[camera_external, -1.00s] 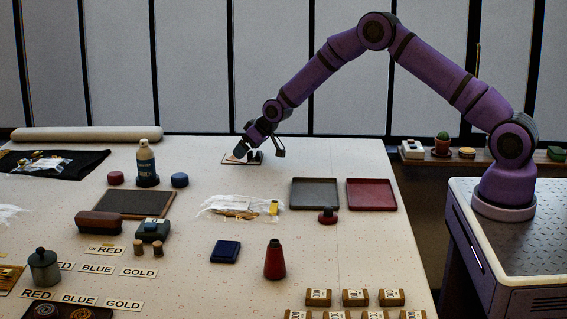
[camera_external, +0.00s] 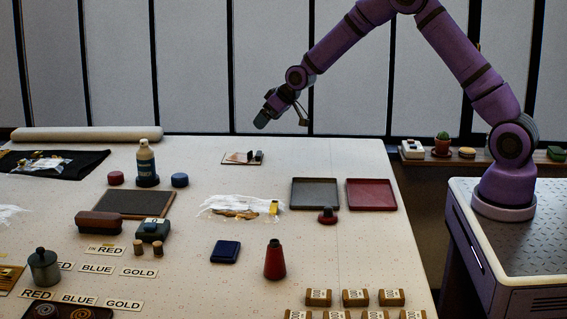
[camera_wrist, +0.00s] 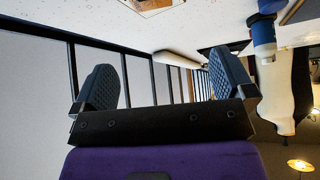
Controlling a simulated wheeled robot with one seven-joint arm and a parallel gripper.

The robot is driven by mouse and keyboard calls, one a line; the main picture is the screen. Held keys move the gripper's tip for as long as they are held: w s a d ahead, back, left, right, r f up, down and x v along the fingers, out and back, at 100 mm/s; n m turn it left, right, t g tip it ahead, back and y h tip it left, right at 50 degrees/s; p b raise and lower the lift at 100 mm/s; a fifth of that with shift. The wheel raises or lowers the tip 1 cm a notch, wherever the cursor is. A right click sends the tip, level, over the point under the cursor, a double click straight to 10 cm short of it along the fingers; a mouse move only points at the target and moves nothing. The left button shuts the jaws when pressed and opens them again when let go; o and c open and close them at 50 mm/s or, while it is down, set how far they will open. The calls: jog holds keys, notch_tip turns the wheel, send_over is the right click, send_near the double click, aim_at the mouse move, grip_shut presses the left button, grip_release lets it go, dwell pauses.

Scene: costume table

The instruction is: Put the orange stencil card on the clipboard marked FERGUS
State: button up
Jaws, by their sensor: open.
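A small clipboard (camera_external: 256,162) with a dark clip at its right end lies at the back of the table. A pale orange, card-like patch (camera_external: 237,157) lies on it; I take this as the stencil card, but it is too small to be sure. Any name on the clipboard is unreadable. My gripper (camera_external: 283,115) is open and empty, in the air above and a little right of the clipboard, clear of it. In the wrist view my gripper's fingers (camera_wrist: 163,75) stand wide apart with nothing between them. A flat, brown-edged thing at the top edge there is cut off.
A grey tray (camera_external: 315,206) and a red tray (camera_external: 371,207) are right of centre. The table around the clipboard is clear.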

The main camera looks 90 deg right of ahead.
jog(key=s+a+r+n+y, duration=0.1)
jog(key=s+a+r, duration=0.8)
jog(key=a+r, duration=0.2)
jog(key=s+a+r+n, duration=0.1)
jog(key=s+a+r, duration=0.8)
jog(key=a+r, duration=0.2)
jog(key=s+a, duration=0.4)
jog(key=s, duration=0.5)
jog(key=s+a+n+g+y, duration=0.1)
jog(key=s+a, duration=0.2)
jog(key=s, duration=0.7)
jog(key=s+a+r+n, duration=0.1)
jog(key=s+a, duration=0.3)
jog(key=s, duration=0.6)
jog(key=shift+a+g+y, duration=0.35)
jog(key=shift+g+y, duration=0.05)
